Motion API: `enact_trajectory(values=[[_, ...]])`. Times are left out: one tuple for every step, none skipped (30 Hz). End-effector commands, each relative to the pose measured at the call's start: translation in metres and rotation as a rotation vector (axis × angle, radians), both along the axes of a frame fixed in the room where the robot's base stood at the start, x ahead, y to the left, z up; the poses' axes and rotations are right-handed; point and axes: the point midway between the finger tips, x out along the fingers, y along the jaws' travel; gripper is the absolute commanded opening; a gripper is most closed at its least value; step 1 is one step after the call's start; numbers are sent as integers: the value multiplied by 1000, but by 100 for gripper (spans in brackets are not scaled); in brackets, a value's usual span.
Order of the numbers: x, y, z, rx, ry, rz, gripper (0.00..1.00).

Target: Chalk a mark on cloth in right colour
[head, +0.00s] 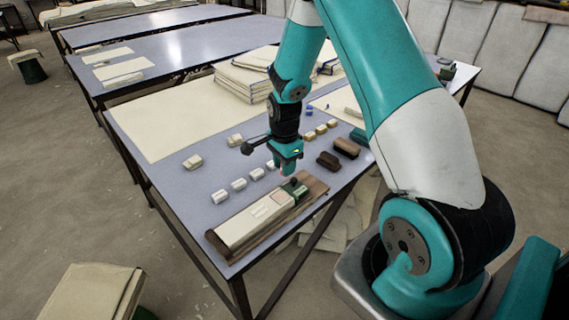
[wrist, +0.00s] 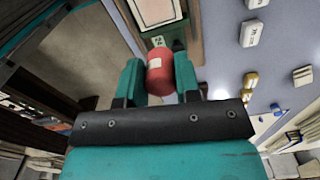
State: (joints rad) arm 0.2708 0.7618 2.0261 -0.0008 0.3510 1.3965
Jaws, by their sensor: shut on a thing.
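My gripper (head: 287,158) is shut on a red chalk (wrist: 161,76). In the wrist view the chalk sits between the two teal fingers (wrist: 158,84), with a small pale label on its side. In the head view only a little red shows under the fingertips. The gripper is above the right end of a long cream folded cloth (head: 243,226) on a brown board (head: 316,189). A faint pinkish square shows on the cloth. A dark green piece (head: 297,189) lies at its right end. I cannot tell whether the chalk touches anything.
Several white labelled blocks (head: 238,184) stand in a row behind the board. Yellow pieces (head: 309,135) and small blue pieces (head: 310,108) lie farther back. Two dark brown blocks (head: 328,160) are to the right. Stacked cloths (head: 240,83) and a large flat cream sheet (head: 170,115) cover the far side.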

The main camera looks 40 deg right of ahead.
Motion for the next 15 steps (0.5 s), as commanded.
enact_trajectory(values=[[0, -1, -2, 0, 0, -11, 9], [0, -1, -3, 0, 0, -15, 9], [0, -1, -5, 0, 0, -16, 9], [0, -1, -7, 0, 0, -15, 9], [0, -1, -10, 0, 0, -15, 9], [0, -1, -13, 0, 0, -14, 9], [0, -1, -16, 0, 0, -13, 9], [0, 0, -19, 0, 0, -13, 9], [0, 0, -22, 0, 0, -12, 9], [0, 0, -25, 0, 0, -12, 9], [1, 0, -28, 0, -1, -11, 9], [1, 0, -32, 0, -1, -11, 9], [1, 0, -35, 0, -1, -10, 9], [1, 1, -37, 0, 0, -10, 9], [1, 1, -41, 0, 0, -9, 9]])
